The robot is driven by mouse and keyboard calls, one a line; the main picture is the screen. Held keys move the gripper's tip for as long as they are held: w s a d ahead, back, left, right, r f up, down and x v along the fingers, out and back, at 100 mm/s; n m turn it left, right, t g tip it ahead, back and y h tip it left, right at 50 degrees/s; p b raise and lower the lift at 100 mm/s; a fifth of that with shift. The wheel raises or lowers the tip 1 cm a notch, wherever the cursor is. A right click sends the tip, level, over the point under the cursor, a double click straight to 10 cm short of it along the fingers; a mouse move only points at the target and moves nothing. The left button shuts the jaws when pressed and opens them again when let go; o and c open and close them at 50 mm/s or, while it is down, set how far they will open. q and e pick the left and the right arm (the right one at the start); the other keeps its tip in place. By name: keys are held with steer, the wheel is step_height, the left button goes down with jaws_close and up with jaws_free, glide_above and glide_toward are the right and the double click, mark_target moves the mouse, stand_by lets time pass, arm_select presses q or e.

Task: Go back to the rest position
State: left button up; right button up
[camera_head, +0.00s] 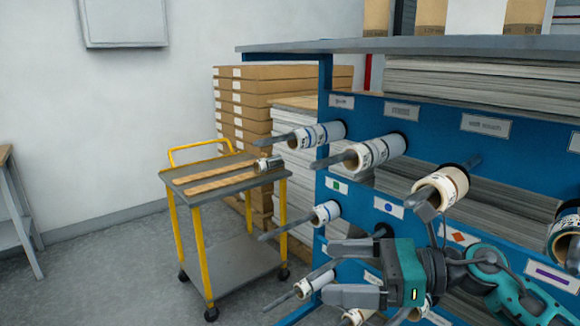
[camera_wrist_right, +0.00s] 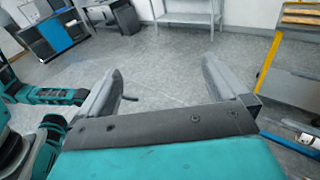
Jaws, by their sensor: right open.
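My right gripper (camera_head: 332,272) is in front of the blue rack at the lower middle of the head view. Its two grey fingers point left, apart, with nothing between them. In the right wrist view the same open fingers (camera_wrist_right: 161,67) frame bare floor. Labelled rolls sit on pegs of the rack, such as a white roll (camera_head: 316,136) and a cream-ended roll (camera_head: 441,188). Rolls on low pegs are partly hidden behind the gripper. My left gripper does not show in the head view. Teal parts of my own body show at the left of the wrist view.
The blue rack (camera_head: 350,196) fills the right side, its pegs sticking out close to my right gripper. A yellow-framed cart (camera_head: 240,262) stands left of it, with a small roll (camera_head: 268,164) on top. Stacked cardboard boxes (camera_head: 240,110) stand behind.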

steer(key=s+d+f+m+t+h, duration=0.1)
steer(key=d+f+m+t+h, duration=0.3)
steer(key=m, duration=0.8)
steer(key=f+m+t+h, duration=0.2)
steer(key=f+m+t, duration=0.4)
steer(key=m, duration=0.6)
steer(key=s+d+f+m+t+h, duration=0.15)
steer(key=f+m+t+h, duration=0.35)
steer(key=m, duration=0.7)
steer(key=s+d+f+m+g+h, duration=0.1)
steer(key=s+d+f+m+g, duration=0.1)
steer(key=s+f+m, duration=0.4)
steer(key=s+d+f+m+g+h, duration=0.2)
steer(key=s+f+m+g, duration=0.3)
steer(key=f, duration=0.6)
steer(key=shift+s+m+h, duration=0.3)
steer(key=shift+s+m, duration=0.6)
steer(key=shift+m, duration=0.1)
steer(key=shift+c, duration=0.5)
